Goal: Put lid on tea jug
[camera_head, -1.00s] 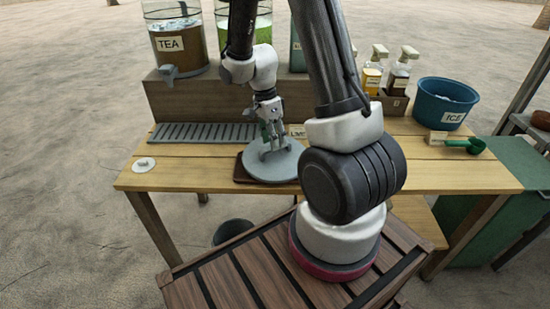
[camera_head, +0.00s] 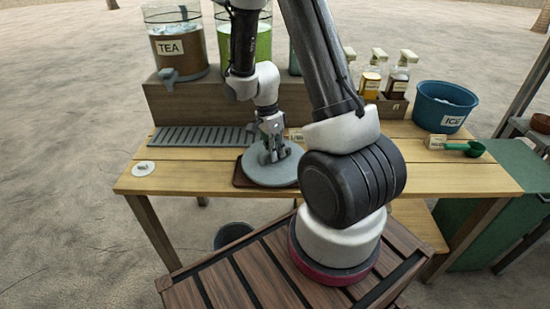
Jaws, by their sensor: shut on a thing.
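The tea jug (camera_head: 180,50) is a clear round dispenser of brown liquid, labelled TEA, with a grey tap. It stands on the raised wooden shelf at the back left, and its top looks open. A flat, round grey lid (camera_head: 257,175) lies on a dark brown board near the middle of the table. My gripper (camera_head: 274,157) reaches down from above and is shut at the middle of the lid. The part held, seemingly the lid's handle, is mostly hidden by the fingers. The lid still appears to rest on the board.
A dispenser of green liquid (camera_head: 262,40) stands right of the tea jug. A grey slotted drip tray (camera_head: 200,135) lies before the shelf. A small white disc (camera_head: 144,168) is at the table's left. Bottles (camera_head: 397,82) and a blue ice tub (camera_head: 443,104) stand at right.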

